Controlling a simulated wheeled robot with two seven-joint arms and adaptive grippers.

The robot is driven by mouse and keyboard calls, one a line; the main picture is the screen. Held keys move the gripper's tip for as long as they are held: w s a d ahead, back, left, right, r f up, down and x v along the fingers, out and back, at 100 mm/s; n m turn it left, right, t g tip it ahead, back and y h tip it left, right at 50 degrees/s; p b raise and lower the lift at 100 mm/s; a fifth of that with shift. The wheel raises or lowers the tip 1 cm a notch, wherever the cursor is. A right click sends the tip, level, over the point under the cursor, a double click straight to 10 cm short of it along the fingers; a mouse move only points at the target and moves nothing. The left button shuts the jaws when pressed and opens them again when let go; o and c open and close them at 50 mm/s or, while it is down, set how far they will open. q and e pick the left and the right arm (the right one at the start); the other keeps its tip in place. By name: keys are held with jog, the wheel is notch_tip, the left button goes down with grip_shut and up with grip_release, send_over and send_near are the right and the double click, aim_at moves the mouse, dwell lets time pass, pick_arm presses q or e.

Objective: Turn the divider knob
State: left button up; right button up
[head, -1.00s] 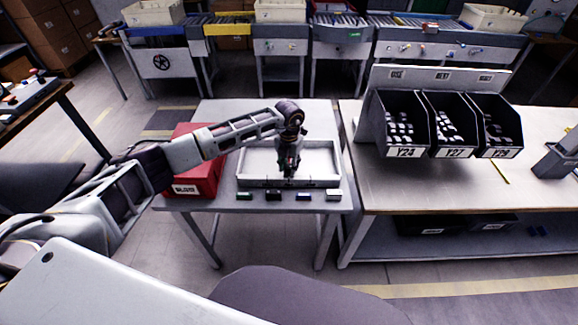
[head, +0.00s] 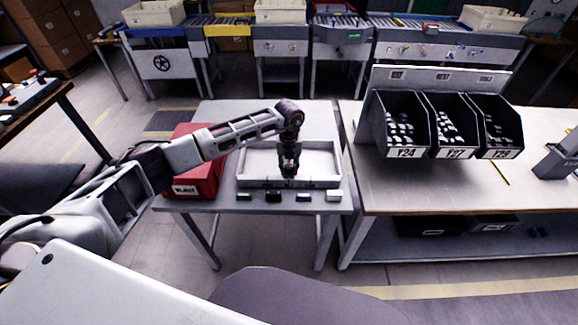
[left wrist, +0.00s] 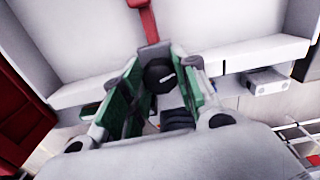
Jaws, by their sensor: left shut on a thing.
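The divider knob (left wrist: 160,76) is a round black knob with a short white mark on its face. It shows in the left wrist view at the near wall of a white tray (left wrist: 90,92). My left gripper (left wrist: 168,66), with green inner pads, is shut on the knob, one finger on each side. In the head view my left gripper (head: 289,172) points down at the front wall of the white tray (head: 330,182) and hides the knob there. A red strip (left wrist: 143,22) runs from above the knob into the tray. My right gripper is not in view.
A red labelled bin (head: 197,170) stands left of the tray. Several small blocks, one of them white (head: 333,196), lie along the table's front edge. Black part bins (head: 403,153) stand on the right bench (head: 450,190).

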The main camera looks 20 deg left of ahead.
aim_at(289, 167)
pick_arm(q)
jog(key=shift+r, duration=0.1)
jog(key=o, duration=1)
jog(key=shift+r, duration=5.95)
